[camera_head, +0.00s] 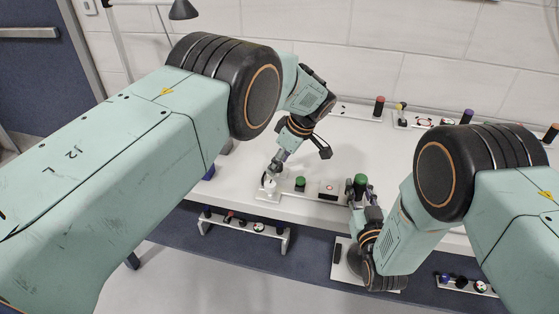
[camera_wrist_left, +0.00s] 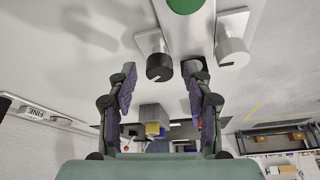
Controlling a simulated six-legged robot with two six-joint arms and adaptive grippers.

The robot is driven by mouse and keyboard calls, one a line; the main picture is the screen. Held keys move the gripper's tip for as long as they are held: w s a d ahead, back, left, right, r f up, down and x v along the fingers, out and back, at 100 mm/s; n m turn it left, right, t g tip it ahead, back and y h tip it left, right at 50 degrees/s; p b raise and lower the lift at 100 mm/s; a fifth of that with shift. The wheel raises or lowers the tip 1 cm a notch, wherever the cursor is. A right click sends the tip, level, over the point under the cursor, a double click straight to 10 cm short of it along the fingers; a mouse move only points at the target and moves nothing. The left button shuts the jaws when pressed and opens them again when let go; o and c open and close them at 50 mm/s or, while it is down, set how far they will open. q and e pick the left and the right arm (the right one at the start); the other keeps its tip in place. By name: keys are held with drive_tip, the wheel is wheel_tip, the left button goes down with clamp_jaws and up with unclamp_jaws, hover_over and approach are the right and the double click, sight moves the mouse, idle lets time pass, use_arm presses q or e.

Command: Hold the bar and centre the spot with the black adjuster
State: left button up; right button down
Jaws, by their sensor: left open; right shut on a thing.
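The white bar (camera_head: 315,194) lies on the bench with a green knob (camera_head: 300,183) and a small panel (camera_head: 329,189) with a red spot. My right gripper (camera_head: 361,194) is shut around a green knob (camera_head: 360,180) at the bar's right end. My left gripper (camera_head: 273,172) is open above the left end. In the left wrist view, the black adjuster (camera_wrist_left: 159,67) is ahead of the open fingers (camera_wrist_left: 162,82), apart from them. A silver knob (camera_wrist_left: 231,48) stands to its right, and another dark knob is partly hidden by the right finger.
Similar units with coloured knobs stand at the back of the bench (camera_head: 375,150). Another small white rack (camera_head: 245,226) with knobs is below the bench's front edge. A lamp (camera_head: 183,9) is at the upper left. Bare bench lies behind the bar.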

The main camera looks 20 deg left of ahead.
use_arm(q)
drive_tip(key=v, duration=1.2)
drive_tip(key=shift+d, duration=0.1)
idle(0.4)
